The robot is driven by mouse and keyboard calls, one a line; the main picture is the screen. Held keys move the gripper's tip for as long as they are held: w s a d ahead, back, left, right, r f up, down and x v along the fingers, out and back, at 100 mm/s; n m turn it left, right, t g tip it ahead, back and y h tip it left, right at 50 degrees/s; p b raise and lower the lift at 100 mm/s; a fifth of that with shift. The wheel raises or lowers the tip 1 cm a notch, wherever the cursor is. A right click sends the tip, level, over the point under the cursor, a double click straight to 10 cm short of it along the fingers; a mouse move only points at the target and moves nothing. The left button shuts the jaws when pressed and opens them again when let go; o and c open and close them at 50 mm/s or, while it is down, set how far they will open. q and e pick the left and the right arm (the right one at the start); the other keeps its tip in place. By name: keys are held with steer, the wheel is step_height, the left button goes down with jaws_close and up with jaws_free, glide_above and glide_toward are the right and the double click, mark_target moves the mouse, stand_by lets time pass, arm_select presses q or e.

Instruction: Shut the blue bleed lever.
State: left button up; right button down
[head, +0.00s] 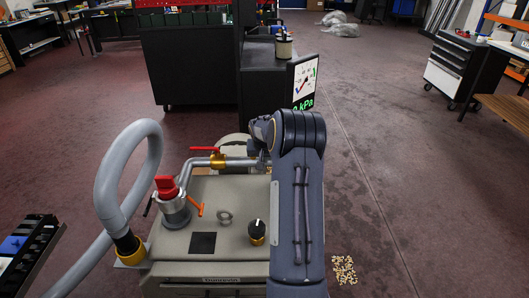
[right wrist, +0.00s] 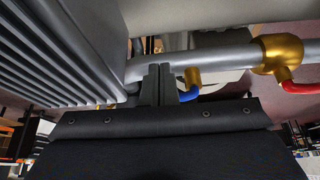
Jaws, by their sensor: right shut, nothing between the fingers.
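The blue bleed lever (right wrist: 212,91) shows in the right wrist view, below a small brass fitting (right wrist: 193,76) on a grey pipe (right wrist: 222,59). My right gripper (right wrist: 159,70) is shut and empty, its two dark fingers together just left of the lever. I cannot tell whether the fingertips touch the lever or the pipe. In the head view my right arm reaches forward over the right side of the table (head: 185,252), and the blue lever is hidden there. My left gripper is in neither view.
A red-handled brass valve (head: 217,160) sits on the pipe; it also shows in the right wrist view (right wrist: 283,54). A red knob (head: 166,186), a grey hose (head: 108,190), a black knob (head: 257,230) and an orange lever (head: 195,206) crowd the tabletop. A kPa gauge (head: 303,80) stands behind.

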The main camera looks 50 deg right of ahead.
steer(key=shift+w+d, duration=0.65)
steer(key=shift+d, duration=0.25)
steer(key=shift+w+d, duration=0.6)
steer(key=shift+d, duration=0.25)
steer(key=shift+r+p, duration=0.1)
steer(key=shift+p, duration=0.2)
steer(key=shift+w+d+r, duration=0.15)
steer(key=shift+w+d, duration=0.1)
steer(key=shift+d, duration=0.3)
